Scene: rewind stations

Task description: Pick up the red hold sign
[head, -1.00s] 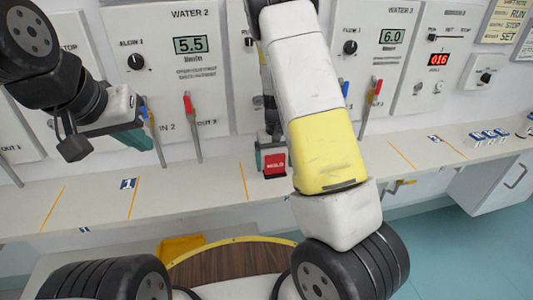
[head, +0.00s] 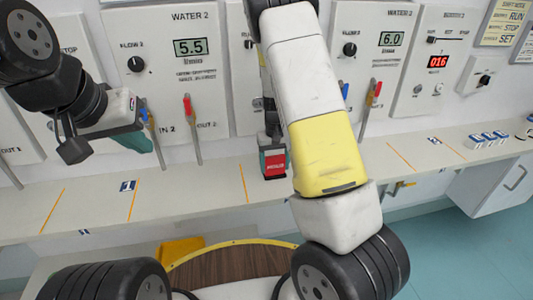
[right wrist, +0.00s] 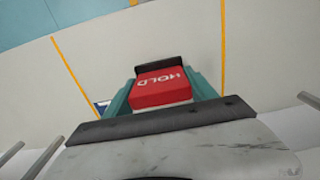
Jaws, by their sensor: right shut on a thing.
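The red hold sign (head: 275,163) stands at the shelf, left of my right forearm in the head view. In the right wrist view the sign (right wrist: 160,87) shows its red face with "HOLD" upside down, between the teal fingers. My right gripper (head: 272,155) is shut on the sign; the wrist view also shows the gripper (right wrist: 161,95) with a finger at each side of it. The head view does not clearly show whether the sign touches the shelf. My left gripper (head: 140,140) hangs empty at the left before the wall panels; its finger gap is not clear.
The long pale shelf (head: 215,190) carries orange lines and number tags. Panels with red and blue valve levers (head: 190,125) stand behind it. Several small blue-and-white items (head: 488,138) lie at the right. A yellow object (head: 180,250) is below the shelf.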

